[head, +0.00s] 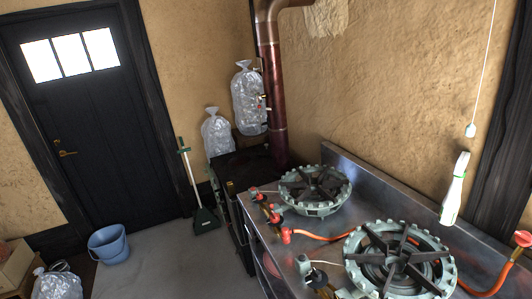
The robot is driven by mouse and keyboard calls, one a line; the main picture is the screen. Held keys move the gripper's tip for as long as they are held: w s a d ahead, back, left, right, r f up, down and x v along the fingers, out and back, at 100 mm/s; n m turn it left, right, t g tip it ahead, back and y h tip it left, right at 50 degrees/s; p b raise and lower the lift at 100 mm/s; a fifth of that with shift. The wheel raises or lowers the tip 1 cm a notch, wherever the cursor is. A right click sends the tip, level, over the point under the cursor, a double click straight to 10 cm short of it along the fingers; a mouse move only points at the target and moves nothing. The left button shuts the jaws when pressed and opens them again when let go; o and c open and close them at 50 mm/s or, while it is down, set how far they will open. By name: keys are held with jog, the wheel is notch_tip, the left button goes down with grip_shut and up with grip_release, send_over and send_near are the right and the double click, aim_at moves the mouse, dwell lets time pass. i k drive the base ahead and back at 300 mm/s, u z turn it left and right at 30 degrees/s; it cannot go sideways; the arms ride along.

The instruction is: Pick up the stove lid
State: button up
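I cannot make out a separate stove lid in the head view. A black stove (245,168) stands in the back corner, with a dark reddish-brown flue pipe (272,90) rising behind it. Two grey-green gas burners with dark pot supports sit on a steel counter, one farther back (315,190) and one nearer (398,262). No lid shows on either burner. My gripper is not in view.
Filled clear bags (250,100) (217,134) are by the stove. An orange hose (322,237) runs between the burners. A white-and-green object (455,188) is near the right wall.

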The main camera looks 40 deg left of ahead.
aim_at(264, 151)
jog(key=k, duration=0.3)
jog(key=u, duration=1.2)
jog(key=i, duration=1.15)
jog(key=u, duration=0.8)
jog(key=i, duration=2.55)
jog(key=z, duration=1.25)
jog(key=i, duration=1.35)
jog(key=z, duration=0.8)
